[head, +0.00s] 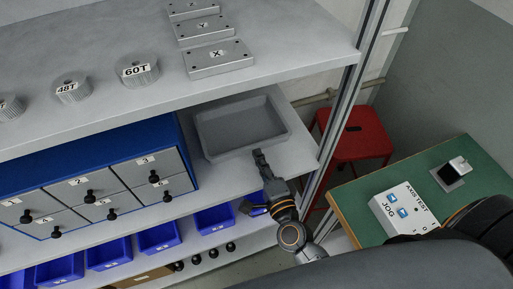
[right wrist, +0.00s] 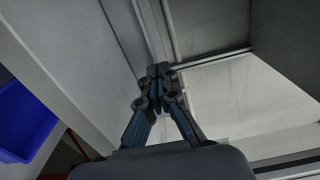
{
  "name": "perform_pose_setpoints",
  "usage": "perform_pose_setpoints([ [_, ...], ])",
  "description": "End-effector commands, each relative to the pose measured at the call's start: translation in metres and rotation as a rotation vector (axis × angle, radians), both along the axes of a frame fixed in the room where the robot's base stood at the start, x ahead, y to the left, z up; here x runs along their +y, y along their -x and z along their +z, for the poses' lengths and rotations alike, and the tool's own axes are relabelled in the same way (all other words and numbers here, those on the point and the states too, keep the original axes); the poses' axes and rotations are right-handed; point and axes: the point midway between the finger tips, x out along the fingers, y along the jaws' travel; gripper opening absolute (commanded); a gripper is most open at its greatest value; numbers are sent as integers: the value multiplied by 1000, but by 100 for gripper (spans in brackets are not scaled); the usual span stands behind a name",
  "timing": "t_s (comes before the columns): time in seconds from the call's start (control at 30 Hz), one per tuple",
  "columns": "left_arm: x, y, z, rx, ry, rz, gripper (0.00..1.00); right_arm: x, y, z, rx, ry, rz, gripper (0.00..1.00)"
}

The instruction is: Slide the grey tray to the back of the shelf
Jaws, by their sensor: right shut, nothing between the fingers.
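The grey tray (head: 240,122) is a shallow, empty rectangular tray on the middle shelf, right of the blue drawer cabinet. It shows whole in the head view, lying flat. My right gripper (head: 259,155) is at the tray's front edge, fingers pointing toward it. The fingertips look very close to the front rim; I cannot tell if they touch. In the right wrist view the fingers (right wrist: 158,72) are shut together with nothing between them. I cannot clearly make out the tray there. My left gripper is not in view.
The blue cabinet (head: 95,150) stands left of the tray. The upper shelf (head: 110,100) holds gears and metal plates. Blue bins (head: 158,237) sit below. A shelf post (head: 345,105), a red stool (head: 353,140) and a green table (head: 410,180) are at the right.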

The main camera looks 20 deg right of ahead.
Motion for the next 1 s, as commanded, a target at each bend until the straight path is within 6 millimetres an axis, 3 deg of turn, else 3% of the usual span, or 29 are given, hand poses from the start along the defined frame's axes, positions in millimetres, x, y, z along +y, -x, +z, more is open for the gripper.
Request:
perform_pose_setpoints([
  [0.2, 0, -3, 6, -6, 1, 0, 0, 1, -19, 0, 0, 0, 1, 0],
  [0.67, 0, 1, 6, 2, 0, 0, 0, 1, -25, 1, -1, 1, 0, 0],
  [0.77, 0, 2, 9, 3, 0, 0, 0, 1, -38, 2, -3, 1, -1, 0],
  [1.0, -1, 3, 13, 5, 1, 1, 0, 3, -92, 1, -3, 1, -1, 0],
])
